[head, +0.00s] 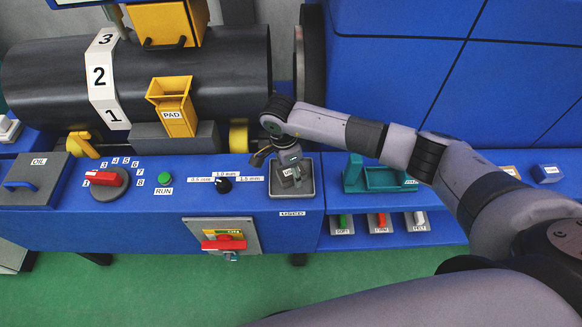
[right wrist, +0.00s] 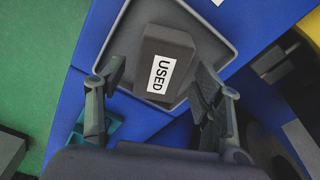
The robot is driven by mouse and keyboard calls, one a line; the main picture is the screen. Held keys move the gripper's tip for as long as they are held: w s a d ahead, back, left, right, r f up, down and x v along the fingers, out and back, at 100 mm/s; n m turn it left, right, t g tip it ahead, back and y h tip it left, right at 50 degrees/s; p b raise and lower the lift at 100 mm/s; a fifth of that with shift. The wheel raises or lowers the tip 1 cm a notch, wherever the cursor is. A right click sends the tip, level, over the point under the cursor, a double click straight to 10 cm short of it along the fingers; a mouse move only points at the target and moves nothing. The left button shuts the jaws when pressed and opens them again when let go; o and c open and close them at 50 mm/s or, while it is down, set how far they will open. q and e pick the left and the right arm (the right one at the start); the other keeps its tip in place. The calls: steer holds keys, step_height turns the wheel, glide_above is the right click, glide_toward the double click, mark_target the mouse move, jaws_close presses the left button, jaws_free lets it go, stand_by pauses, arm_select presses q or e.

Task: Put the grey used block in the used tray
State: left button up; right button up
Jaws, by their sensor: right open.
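The grey used block (right wrist: 172,38), with a white USED label, lies inside the grey used tray (right wrist: 226,40) in the right wrist view. In the head view the tray (head: 309,189) sits on the blue console top, with the block (head: 291,183) partly hidden under my right gripper (head: 287,161). In the right wrist view my right gripper (right wrist: 160,80) is open, its two fingers apart on either side of the block's near end. No grip on the block shows. My left gripper is not in view.
A teal holder (head: 390,180) stands right of the tray. A black knob (head: 223,185) and green RUN button (head: 165,178) are to its left. The black roller (head: 220,75) rises behind. Small coloured blocks (head: 380,222) sit on the lower shelf.

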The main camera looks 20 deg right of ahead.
mark_target(286, 173)
step_height(286, 173, up, 12)
steer(key=a+b, duration=0.1)
steer(key=b, duration=0.2)
steer(key=shift+a, duration=0.25)
steer(key=shift+s+f, duration=0.1)
steer(key=shift+f, duration=0.05)
